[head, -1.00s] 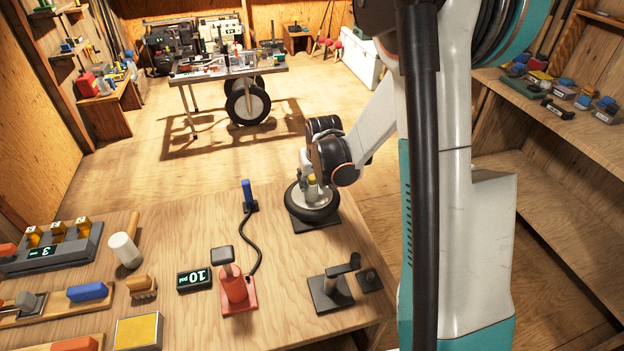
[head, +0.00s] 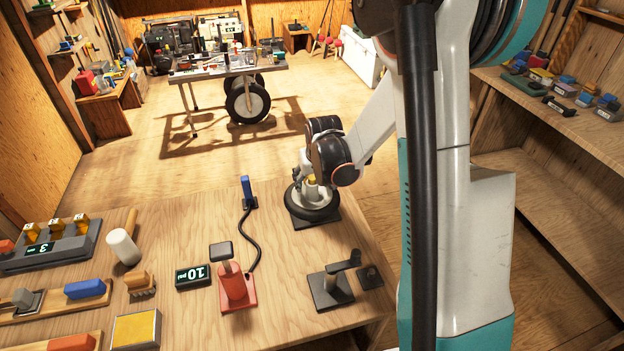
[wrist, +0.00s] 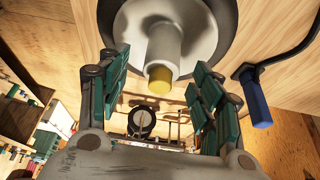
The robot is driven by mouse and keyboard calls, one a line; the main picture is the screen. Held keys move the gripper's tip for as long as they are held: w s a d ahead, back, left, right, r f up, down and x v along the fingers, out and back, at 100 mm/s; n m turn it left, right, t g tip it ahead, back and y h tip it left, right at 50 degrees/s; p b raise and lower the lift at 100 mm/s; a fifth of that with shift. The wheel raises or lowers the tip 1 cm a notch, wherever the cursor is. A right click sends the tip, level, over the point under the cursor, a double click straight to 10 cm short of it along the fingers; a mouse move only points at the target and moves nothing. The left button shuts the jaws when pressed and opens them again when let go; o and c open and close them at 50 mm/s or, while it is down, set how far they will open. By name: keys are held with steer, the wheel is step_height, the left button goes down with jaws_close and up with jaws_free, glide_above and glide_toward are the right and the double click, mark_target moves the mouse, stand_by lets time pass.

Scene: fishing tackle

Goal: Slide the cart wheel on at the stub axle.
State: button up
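A dark-tyred wheel with a pale disc (head: 318,212) lies flat on a dark square pad (head: 316,224) at the bench's far right corner. Its pale hub (wrist: 165,45), with a yellow tip (wrist: 159,76), stands up from the disc and shows in the wrist view. My gripper (wrist: 161,66) is open, with one green-padded finger on each side of the hub and gaps between. In the head view my gripper (head: 308,184) is over the wheel, partly hidden by my wrist. A cart (head: 228,70) stands beyond, with a wheel (head: 248,104) showing. I cannot make out a bare stub axle.
A blue-handled tool with a black hose (head: 248,194) stands left of the wheel. A red pump (head: 234,288), a gauge reading 10 (head: 193,277) and a black stand (head: 331,290) are nearer on the bench. Open floor lies between bench and cart.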

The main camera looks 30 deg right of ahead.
steer(key=d+v, duration=0.1)
steer(key=v, duration=1.1)
steer(key=shift+a, duration=0.45)
steer(key=shift+a, duration=0.1)
